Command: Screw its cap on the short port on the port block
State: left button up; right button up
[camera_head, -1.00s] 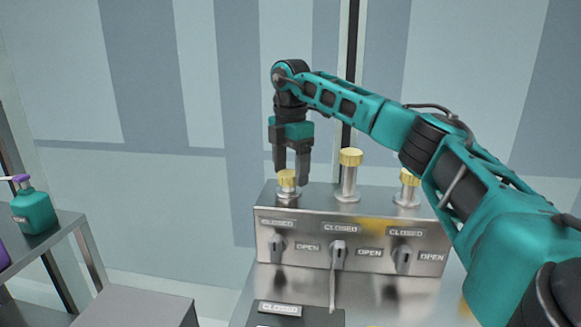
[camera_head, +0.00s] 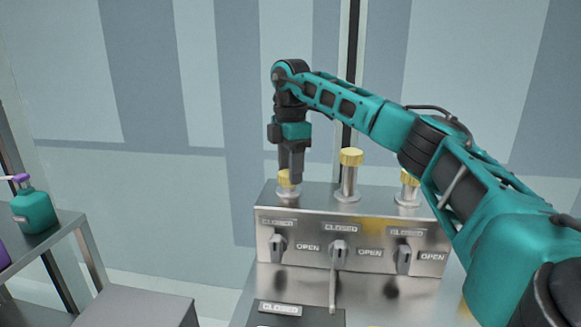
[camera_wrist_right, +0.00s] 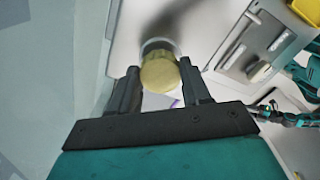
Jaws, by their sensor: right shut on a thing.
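The steel port block (camera_head: 350,262) stands in front of me, with three ports in a row on its top. The short port (camera_head: 287,194) at the left carries a ribbed yellow cap (camera_head: 284,181), which also shows in the right wrist view (camera_wrist_right: 160,74). My right gripper (camera_head: 291,178) points straight down over this port. In the wrist view its two fingers (camera_wrist_right: 160,80) are on either side of the cap, shut on it. The fingers hide part of the cap and port in the head view. My left gripper is not in view.
The tall middle port (camera_head: 349,185) and the right port (camera_head: 406,192) both carry yellow caps. Lever handles and CLOSED/OPEN labels are on the block's front. A green bottle (camera_head: 35,211) stands on a side table at the left. A wall is behind.

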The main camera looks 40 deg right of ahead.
jog(key=m, duration=0.5)
jog(key=shift+s, duration=0.1)
jog(key=m, duration=0.5)
jog(key=o, duration=0.9)
jog(key=shift+d, duration=0.1)
jog(key=n, duration=0.6)
jog(key=shift+n, duration=0.3)
jog(key=n, duration=0.6)
jog(key=shift+c, duration=0.6)
